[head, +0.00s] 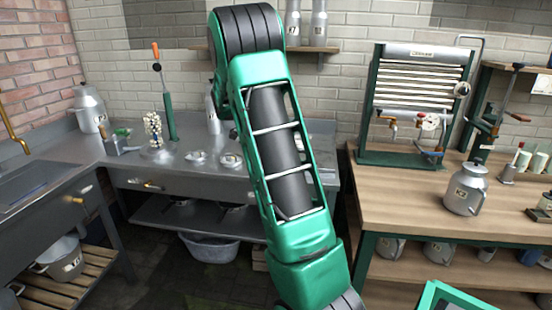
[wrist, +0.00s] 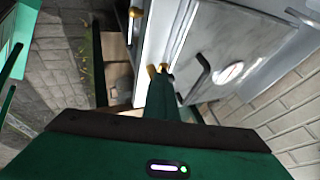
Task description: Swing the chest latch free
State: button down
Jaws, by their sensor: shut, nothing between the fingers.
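In the wrist view, my gripper (wrist: 162,88) is shut and empty, its narrow green fingers held together. Small brass-coloured pieces (wrist: 157,69) show at the fingertips; I cannot tell whether the fingers touch them. Just right of the fingers is a grey metal panel (wrist: 215,35). It carries a black bent lever (wrist: 203,70) and a white oval plate (wrist: 229,72). I cannot tell whether this panel is the chest or the lever its latch. In the head view my arm hides its own end, and I cannot make out a latch there.
In the head view, a steel counter (head: 185,172) with a sink stands at left. A wooden bench (head: 400,205) at right holds a grey can (head: 466,190) and a green-framed rack (head: 420,100). Dark floor shows between them. A pale brick wall (wrist: 290,135) is at right in the wrist view.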

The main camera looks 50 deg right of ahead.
dwell(0.3)
jog(key=a+r, duration=0.9)
jog(key=shift+w, duration=0.2)
dwell(0.5)
